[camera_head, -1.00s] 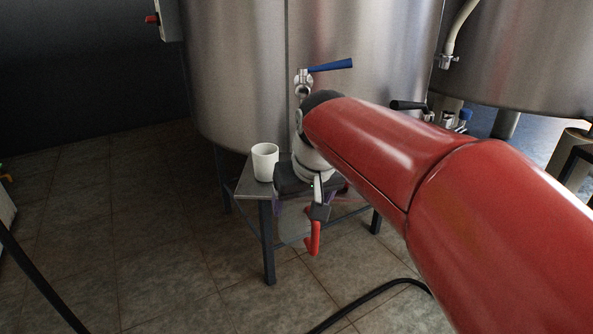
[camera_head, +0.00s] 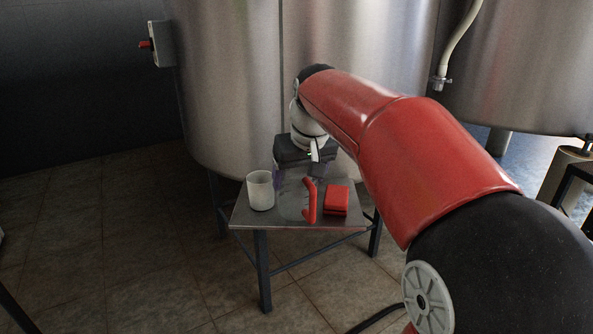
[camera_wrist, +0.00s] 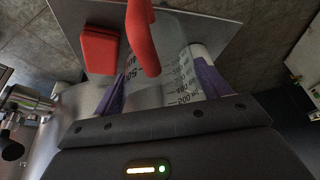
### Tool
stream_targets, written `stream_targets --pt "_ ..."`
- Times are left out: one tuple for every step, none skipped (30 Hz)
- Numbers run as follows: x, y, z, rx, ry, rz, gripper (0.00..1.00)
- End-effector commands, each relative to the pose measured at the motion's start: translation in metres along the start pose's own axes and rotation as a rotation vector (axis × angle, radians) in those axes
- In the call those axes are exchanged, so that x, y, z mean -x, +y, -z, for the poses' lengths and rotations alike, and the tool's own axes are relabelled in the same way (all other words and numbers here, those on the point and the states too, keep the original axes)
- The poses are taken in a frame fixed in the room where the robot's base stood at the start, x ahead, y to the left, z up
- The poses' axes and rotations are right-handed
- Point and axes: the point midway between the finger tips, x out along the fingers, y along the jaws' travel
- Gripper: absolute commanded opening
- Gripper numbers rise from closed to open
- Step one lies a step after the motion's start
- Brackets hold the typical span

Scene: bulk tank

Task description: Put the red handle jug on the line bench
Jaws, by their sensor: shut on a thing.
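The red handle jug (camera_head: 291,205) has a clear body with a red handle (camera_head: 310,201) facing the camera. In the wrist view its body (camera_wrist: 172,88) shows dark volume marks and sits between my purple fingers. My gripper (camera_head: 290,180) points down and is shut on the jug body. The line bench (camera_head: 245,215) is a small steel-topped table with dark legs, by the large tank. The jug appears upright over the bench top, between the white cup and the red block. I cannot tell whether its base touches the top.
A white cup (camera_head: 260,191) stands left of the jug on the bench. A folded red block (camera_head: 337,201) lies to its right; it also shows in the wrist view (camera_wrist: 99,50). The steel tank (camera_head: 235,90) rises close behind. A dark hose (camera_head: 377,317) lies on the floor.

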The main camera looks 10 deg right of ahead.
Motion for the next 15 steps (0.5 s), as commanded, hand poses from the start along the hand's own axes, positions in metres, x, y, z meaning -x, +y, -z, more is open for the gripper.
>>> stream_targets --pt "-0.001 0.001 0.003 0.0 0.0 0.0 0.52" --pt "-0.002 0.002 0.005 0.0 0.0 0.0 0.52" --pt "-0.003 0.004 0.008 0.0 0.0 0.0 0.52" --pt "-0.004 0.005 0.011 0.0 0.0 0.0 0.52" --pt "-0.006 0.007 0.015 -0.001 -0.001 0.0 0.52" --pt "-0.008 0.009 0.021 -0.001 -0.001 0.001 0.52" --pt "-0.01 0.011 0.026 -0.001 -0.001 0.001 0.52" --pt "-0.012 0.014 0.03 -0.001 -0.001 0.001 0.52" --pt "-0.018 0.014 0.028 -0.001 -0.002 0.001 0.52" --pt "-0.022 0.013 0.025 -0.001 -0.001 0.0 0.52" --pt "-0.025 0.013 0.024 -0.001 -0.001 0.0 0.52" --pt "-0.026 0.013 0.023 -0.001 0.0 0.0 0.52" --pt "-0.027 0.013 0.023 -0.001 0.001 0.0 0.52" --pt "-0.026 0.013 0.024 -0.001 0.001 0.0 0.52" --pt "-0.026 0.013 0.024 -0.001 0.001 0.0 0.52"
